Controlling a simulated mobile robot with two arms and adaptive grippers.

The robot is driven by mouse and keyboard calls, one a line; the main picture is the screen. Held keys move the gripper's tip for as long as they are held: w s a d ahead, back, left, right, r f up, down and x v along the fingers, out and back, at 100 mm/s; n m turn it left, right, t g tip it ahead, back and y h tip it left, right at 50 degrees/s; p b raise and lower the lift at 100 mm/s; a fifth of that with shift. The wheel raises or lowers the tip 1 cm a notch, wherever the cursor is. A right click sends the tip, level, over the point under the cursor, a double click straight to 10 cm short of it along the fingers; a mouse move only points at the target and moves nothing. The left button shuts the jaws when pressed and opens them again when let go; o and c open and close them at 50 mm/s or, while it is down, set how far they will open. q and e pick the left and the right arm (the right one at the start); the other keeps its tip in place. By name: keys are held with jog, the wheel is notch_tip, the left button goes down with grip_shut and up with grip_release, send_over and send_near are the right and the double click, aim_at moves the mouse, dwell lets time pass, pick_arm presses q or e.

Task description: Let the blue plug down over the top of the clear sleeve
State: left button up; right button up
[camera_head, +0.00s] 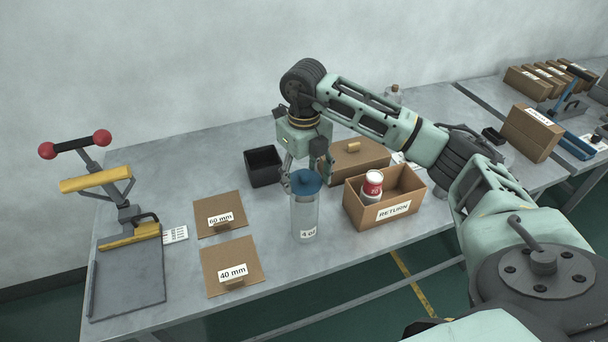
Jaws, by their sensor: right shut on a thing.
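The clear sleeve (305,219) stands upright on the grey table near its front edge, with a "4 oz" label low on its side. The blue plug (306,183) is at the top of the sleeve and hides its rim. I cannot tell whether plug and sleeve touch or how far the plug reaches down. My right gripper (307,173) points down from above and is shut on the blue plug. My left gripper is out of view.
The open RETURN box (409,209), holding a red-and-white jar (373,184), stands close right of the sleeve. A black bin (263,167) is behind left. Boards marked 60 mm (236,205) and 40 mm (247,258) lie left. A lever press (128,265) is far left.

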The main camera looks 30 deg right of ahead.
aim_at(304, 185)
jog(key=shift+f+b, duration=1.15)
jog(key=shift+f, duration=0.55)
jog(key=o, duration=1)
jog(key=shift+r, duration=0.15)
notch_tip(304, 185, up, 12)
jog(key=shift+f, duration=0.1)
